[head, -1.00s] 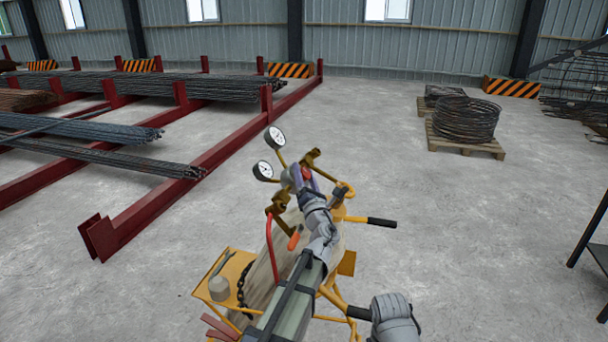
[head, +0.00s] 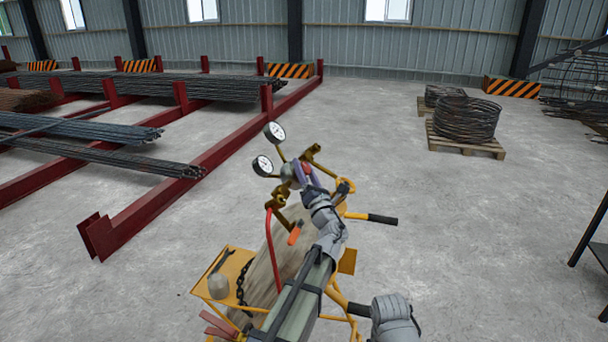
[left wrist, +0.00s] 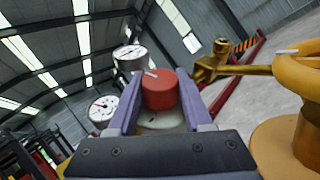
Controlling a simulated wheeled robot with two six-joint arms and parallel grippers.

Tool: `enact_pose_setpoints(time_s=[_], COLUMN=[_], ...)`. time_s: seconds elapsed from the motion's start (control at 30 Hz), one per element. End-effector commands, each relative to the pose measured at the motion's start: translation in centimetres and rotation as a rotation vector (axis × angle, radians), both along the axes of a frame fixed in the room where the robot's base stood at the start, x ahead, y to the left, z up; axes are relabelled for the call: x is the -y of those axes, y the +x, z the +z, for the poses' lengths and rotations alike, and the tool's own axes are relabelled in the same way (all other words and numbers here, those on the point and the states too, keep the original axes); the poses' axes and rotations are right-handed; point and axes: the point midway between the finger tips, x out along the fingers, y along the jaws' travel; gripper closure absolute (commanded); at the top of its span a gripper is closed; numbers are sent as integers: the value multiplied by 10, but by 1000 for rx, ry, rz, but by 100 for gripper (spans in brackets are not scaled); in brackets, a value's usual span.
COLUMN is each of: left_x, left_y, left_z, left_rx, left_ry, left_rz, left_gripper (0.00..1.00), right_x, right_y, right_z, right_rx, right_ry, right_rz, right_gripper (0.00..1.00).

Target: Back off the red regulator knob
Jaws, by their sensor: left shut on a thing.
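The red regulator knob (left wrist: 160,92) sits between the two purple fingers of my left gripper (left wrist: 158,105) in the left wrist view. The fingers are shut on its sides, and a pale mark shows on its top edge. In the head view, my left gripper (head: 303,174) is at the regulator, and only a bit of the red knob (head: 307,168) shows. Two round white gauges stand beside it, the upper gauge (head: 274,133) and the lower gauge (head: 263,165). The fingers of my right gripper do not show.
A yellow cart (head: 228,290) carries the regulator and a pale cylinder (head: 262,262); its black handle (head: 382,220) sticks out right. A brass valve (left wrist: 212,62) is close right of the knob. Red rebar racks (head: 165,205) stand left. Open floor lies right.

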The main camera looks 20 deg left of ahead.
Motion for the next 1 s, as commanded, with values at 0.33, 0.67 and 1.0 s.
enact_pose_setpoints(time_s=[0.33, 0.67, 1.0], left_x=[2, 1, 0], left_y=[4, 2, 0], left_z=[-3, -1, 0], left_rx=[184, 287, 309], left_ry=[-6, -9, -9], left_rz=[152, 239, 257], left_gripper=[100, 100, 100], right_x=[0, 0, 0], right_y=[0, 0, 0], right_z=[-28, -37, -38], right_rx=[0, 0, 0], right_ry=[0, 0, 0], right_rz=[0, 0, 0], right_gripper=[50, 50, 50])
